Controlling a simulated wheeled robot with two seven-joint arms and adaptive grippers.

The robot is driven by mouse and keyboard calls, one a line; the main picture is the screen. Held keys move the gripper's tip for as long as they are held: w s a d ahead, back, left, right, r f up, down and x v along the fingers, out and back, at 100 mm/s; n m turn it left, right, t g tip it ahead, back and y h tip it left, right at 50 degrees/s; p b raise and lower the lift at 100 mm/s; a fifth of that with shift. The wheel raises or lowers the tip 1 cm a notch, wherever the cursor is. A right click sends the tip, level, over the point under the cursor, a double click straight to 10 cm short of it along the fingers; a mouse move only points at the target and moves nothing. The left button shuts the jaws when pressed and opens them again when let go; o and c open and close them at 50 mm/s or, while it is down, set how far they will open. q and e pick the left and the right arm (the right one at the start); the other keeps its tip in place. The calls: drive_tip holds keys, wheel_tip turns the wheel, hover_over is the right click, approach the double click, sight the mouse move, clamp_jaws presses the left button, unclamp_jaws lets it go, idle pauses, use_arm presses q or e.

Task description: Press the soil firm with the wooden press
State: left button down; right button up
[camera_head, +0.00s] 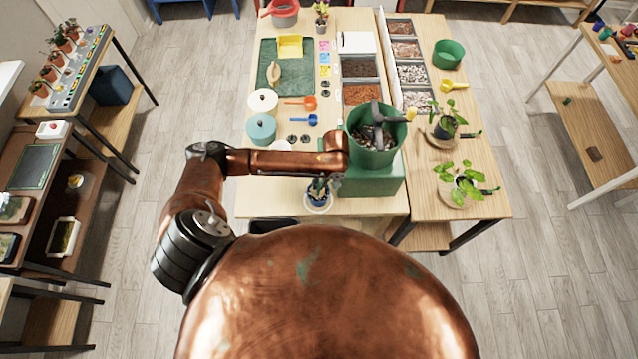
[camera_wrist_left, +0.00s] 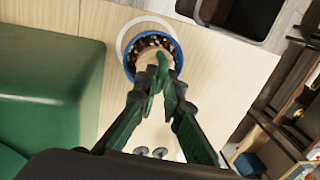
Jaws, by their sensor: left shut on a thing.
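My left gripper (camera_wrist_left: 160,82) is shut on the wooden press (camera_wrist_left: 147,68), a tan piece mostly hidden behind the fingers in the left wrist view. The press is over the small blue pot (camera_wrist_left: 177,52). Dark, lumpy soil (camera_wrist_left: 150,42) shows around it inside the rim. I cannot tell whether the press touches the soil. In the head view, my left gripper (camera_head: 335,181) reaches down at the blue pot (camera_head: 318,196), which stands on a white saucer near the table's front edge. The press cannot be made out there. My right gripper is out of view.
Two leafy plants (camera_head: 462,186) stand at right.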

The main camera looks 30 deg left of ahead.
use_arm(q)
drive_tip(key=shift+f, duration=0.45)
idle(0.9)
drive_tip(key=shift+p, duration=0.65)
idle(1.3)
wheel_tip(320, 180, up, 3)
drive_tip(key=p, duration=0.3)
drive_tip(key=shift+f, duration=0.1)
wheel_tip(320, 180, up, 2)
drive_tip(key=p, duration=0.2)
drive_tip(key=shift+r+p, duration=0.25)
drive_tip(key=shift+p, duration=0.1)
drive_tip(key=shift+r, duration=1.35)
drive_tip(key=shift+f, duration=0.1)
